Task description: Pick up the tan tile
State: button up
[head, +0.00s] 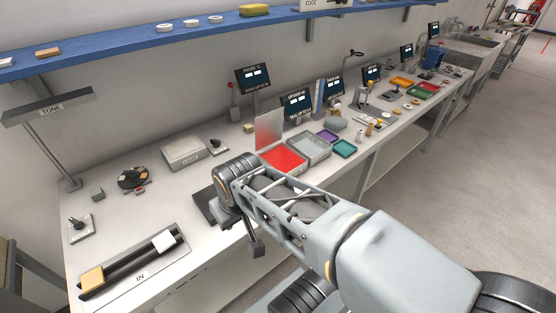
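A tan tile (92,278) lies at the left end of a dark-railed rack (140,266) marked IN, at the front left of the bench. A white tile (164,241) sits near the right end of the same rack. My gripper (257,246) hangs at the bench's front edge, to the right of the rack and apart from both tiles. Its fingers are small and partly hidden by my arm, so I cannot tell whether they are open or shut. I see nothing clearly held.
A lamp marked TONE (48,107) stands at the back left. A dark round holder (134,178) and a lever box (81,229) stand behind the rack. A red-floored box (283,160) and several screens line the bench to the right. A blue shelf (130,41) runs above.

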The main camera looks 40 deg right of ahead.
aim_at(92, 280)
jog(key=u, duration=1.5)
jog(key=i, duration=0.3)
jog(key=u, duration=0.1)
